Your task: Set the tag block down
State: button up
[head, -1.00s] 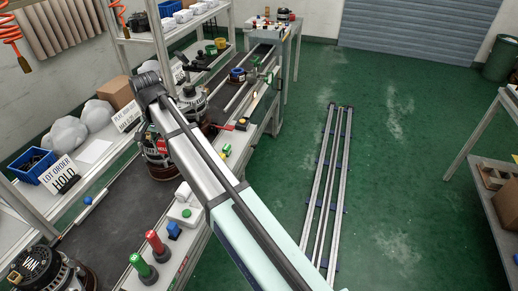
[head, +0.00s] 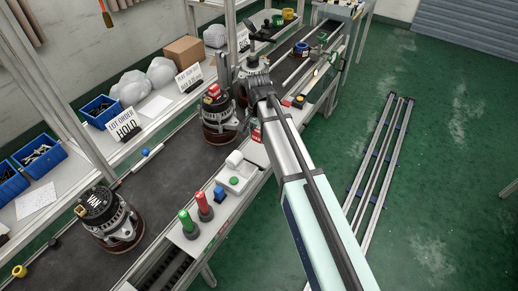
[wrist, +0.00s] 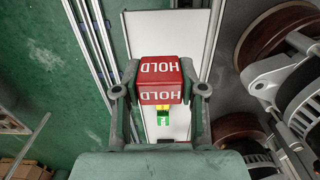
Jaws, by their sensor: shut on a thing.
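The red tag block (wrist: 160,80), lettered HOLD in white on two faces, is in the wrist view. My gripper (wrist: 160,90) is shut on it, one finger against each side. It is held over a white strip (wrist: 180,36) of the bench; the gap beneath it is hard to judge. In the head view the block appears as a small red patch with white letters (head: 256,133), beside my arm at the bench's front edge. My fingers are hidden there.
An alternator (head: 220,122) with a red piece on top stands left of my arm. Another alternator (head: 110,220) is nearer. A white button box (head: 237,176) and red and green posts (head: 204,206) stand on the front strip. A metal rail frame (head: 383,160) lies on the floor.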

aim_at(258, 157)
jog(key=shift+f+p, duration=1.05)
jog(key=shift+f, duration=3.75)
jog(key=shift+f, duration=0.15)
jog(key=o, duration=1)
jog(key=shift+o, duration=0.2)
notch_tip(258, 157, up, 12)
jog(key=b, duration=0.3)
jog(key=shift+r+b, duration=0.2)
jog(key=shift+b, duration=0.2)
